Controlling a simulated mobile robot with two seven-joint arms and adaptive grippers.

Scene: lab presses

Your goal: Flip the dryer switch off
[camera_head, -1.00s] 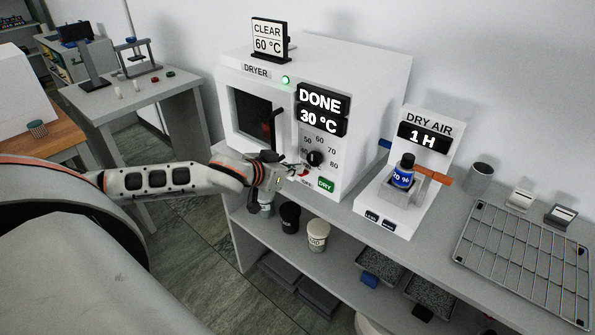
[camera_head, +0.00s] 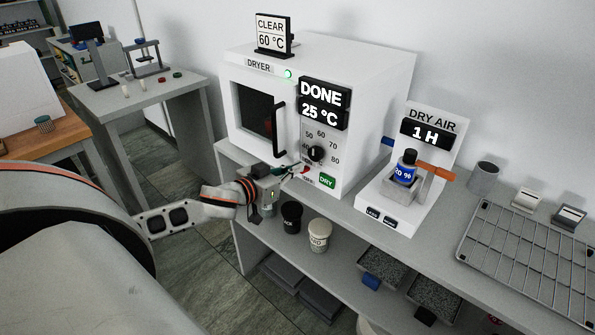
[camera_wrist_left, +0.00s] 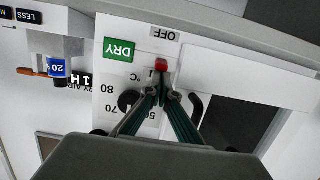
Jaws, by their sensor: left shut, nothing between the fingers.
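The white dryer (camera_head: 335,55) stands on the bench with its door closed. Its display (camera_head: 323,104) reads DONE 25 °C and a green lamp (camera_head: 288,73) is lit. The small red dryer switch (camera_wrist_left: 161,65) shows in the left wrist view between the OFF label (camera_wrist_left: 165,35) and the fingertips, beside the green DRY label (camera_wrist_left: 119,50). My left gripper (camera_head: 296,170) is shut and empty at the lower panel; in the left wrist view its fingertips (camera_wrist_left: 164,92) are close to the switch. I cannot tell whether they touch it. My right gripper is out of view.
The black dial (camera_head: 315,153) sits just above the switch area, and the door handle (camera_head: 279,130) is to its left. The dry air stand (camera_head: 430,125) with a blue bottle (camera_head: 405,172) is to the right. Jars (camera_head: 319,235) stand on the shelf below.

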